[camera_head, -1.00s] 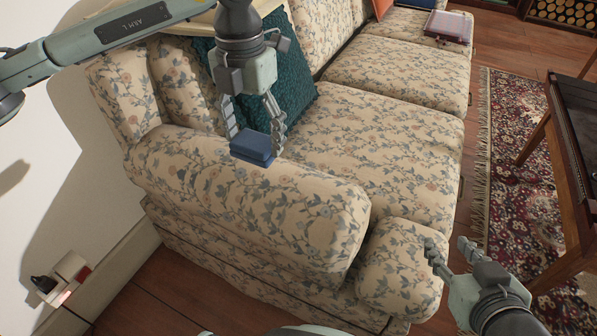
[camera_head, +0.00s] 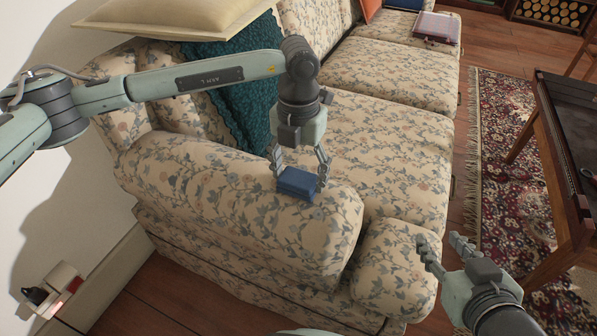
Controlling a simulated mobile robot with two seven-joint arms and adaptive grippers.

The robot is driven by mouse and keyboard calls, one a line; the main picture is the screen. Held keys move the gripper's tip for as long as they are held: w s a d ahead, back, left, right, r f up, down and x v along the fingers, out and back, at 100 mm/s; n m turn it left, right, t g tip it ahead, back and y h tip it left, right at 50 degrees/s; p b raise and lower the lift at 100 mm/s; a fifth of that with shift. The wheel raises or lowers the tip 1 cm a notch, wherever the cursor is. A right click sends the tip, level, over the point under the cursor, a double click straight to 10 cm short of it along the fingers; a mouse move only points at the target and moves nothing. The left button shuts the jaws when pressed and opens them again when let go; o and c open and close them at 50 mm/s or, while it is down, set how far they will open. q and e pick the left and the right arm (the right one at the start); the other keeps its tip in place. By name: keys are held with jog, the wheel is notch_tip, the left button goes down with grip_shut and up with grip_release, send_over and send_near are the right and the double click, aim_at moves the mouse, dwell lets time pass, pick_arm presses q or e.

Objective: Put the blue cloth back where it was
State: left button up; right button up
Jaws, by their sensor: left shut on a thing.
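The blue cloth (camera_head: 297,184), folded into a small thick block, is at the front half of the floral sofa's near armrest (camera_head: 225,215). My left gripper (camera_head: 298,170) points down with its fingers on either side of the cloth and is shut on it. I cannot tell whether the cloth's underside touches the armrest or hangs just above it. My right gripper (camera_head: 443,248) is at the lower right, beside the front of the armrest, with its fingers apart and nothing between them.
The near seat cushion (camera_head: 385,130) is clear. A dark wooden table (camera_head: 560,150) stands at the right, over a patterned rug (camera_head: 505,160).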

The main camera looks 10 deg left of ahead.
pick_arm(q)
jog(key=o, duration=1)
